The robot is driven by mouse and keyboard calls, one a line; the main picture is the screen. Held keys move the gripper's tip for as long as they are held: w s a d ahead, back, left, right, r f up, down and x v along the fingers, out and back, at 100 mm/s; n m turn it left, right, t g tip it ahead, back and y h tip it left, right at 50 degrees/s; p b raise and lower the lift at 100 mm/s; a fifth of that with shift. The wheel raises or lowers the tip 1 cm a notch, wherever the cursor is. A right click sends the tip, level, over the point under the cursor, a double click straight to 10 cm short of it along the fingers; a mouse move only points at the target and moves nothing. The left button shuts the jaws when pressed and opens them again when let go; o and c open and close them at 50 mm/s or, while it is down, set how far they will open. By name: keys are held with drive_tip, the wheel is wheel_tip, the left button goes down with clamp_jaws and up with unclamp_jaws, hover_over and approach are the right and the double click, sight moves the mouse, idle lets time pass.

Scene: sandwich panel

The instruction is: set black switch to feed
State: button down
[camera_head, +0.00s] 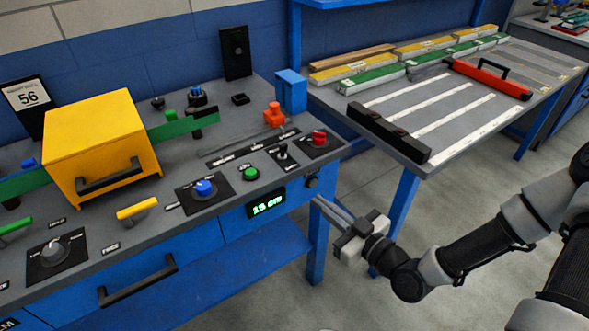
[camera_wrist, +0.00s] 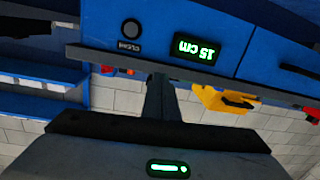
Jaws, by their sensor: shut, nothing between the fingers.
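The black switch (camera_head: 283,153) is a small dark toggle lever on a black plate, on the sloped panel between a green button (camera_head: 250,173) and a red button (camera_head: 319,139). Its lever stands roughly upright; I cannot read its position labels. My gripper (camera_head: 318,202) is shut and empty, below and to the right of the switch, in front of the bench's front face and apart from the switch. In the wrist view, my gripper's fingers (camera_wrist: 158,92) point toward the bench front, and the switch is not visible.
A round black knob (camera_head: 312,181) and a green "15 cm" display (camera_head: 267,205) sit on the front face. A blue knob (camera_head: 204,188) and yellow box (camera_head: 100,147) lie left. An orange-red part (camera_head: 274,114) stands behind. A second table (camera_head: 450,110) is at right.

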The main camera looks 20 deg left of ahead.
sight(285, 149)
drive_tip(key=r+m+t, duration=0.1)
drive_tip(key=r+m+t+y+b, duration=0.1)
drive_tip(key=t, duration=0.1)
drive_tip(key=shift+s+d+r, duration=0.15)
drive_tip(key=shift+s, duration=0.05)
drive_tip(key=x, duration=0.7)
drive_tip(key=b+x, duration=0.1)
drive_tip(key=x, duration=0.6)
drive_tip(key=shift+r, duration=0.25)
